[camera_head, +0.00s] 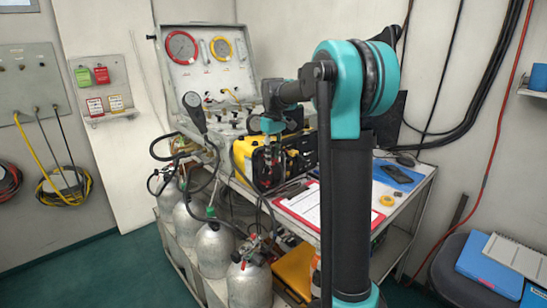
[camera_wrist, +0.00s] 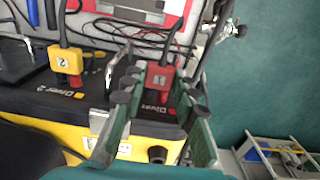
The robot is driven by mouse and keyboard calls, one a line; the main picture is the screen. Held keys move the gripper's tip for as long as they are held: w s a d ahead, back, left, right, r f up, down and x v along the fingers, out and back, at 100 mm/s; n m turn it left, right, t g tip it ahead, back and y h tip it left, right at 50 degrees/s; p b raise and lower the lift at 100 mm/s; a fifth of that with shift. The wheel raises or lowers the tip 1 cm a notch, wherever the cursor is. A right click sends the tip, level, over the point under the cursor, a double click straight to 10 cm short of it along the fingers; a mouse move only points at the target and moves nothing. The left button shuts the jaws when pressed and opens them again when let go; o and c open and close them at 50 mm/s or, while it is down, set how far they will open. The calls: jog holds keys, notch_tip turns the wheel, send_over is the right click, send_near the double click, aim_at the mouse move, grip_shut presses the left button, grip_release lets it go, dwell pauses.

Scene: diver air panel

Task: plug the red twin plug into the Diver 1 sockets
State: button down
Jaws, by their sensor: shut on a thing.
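The red twin plug (camera_wrist: 160,78) is between the fingers of my gripper (camera_wrist: 157,92) in the wrist view. The fingers are shut on it, and a dark cable rises from its far side. It is over the right part of the black panel of the yellow box (camera_wrist: 50,105), close to a "Diver" label (camera_wrist: 156,105). The Diver 1 sockets are hidden, and I cannot tell whether the plug's pins are inside them. A yellow plug (camera_wrist: 67,64) marked 2 sits at the left part of the panel. In the head view, the yellow box (camera_head: 243,155) is partly behind my arm.
A clipboard (camera_head: 302,203), a yellow tape roll (camera_head: 388,200) and a blue item (camera_head: 396,174) lie on the cart right of the box. Grey gas cylinders (camera_head: 213,248) stand along the cart's left side. A gauge case (camera_head: 205,75) stands behind. Hoses and cables run close by.

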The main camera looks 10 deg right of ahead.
jog(key=c, duration=1.1)
grip_release()
jog(key=shift+w, duration=0.1)
jog(key=shift+r, duration=0.1)
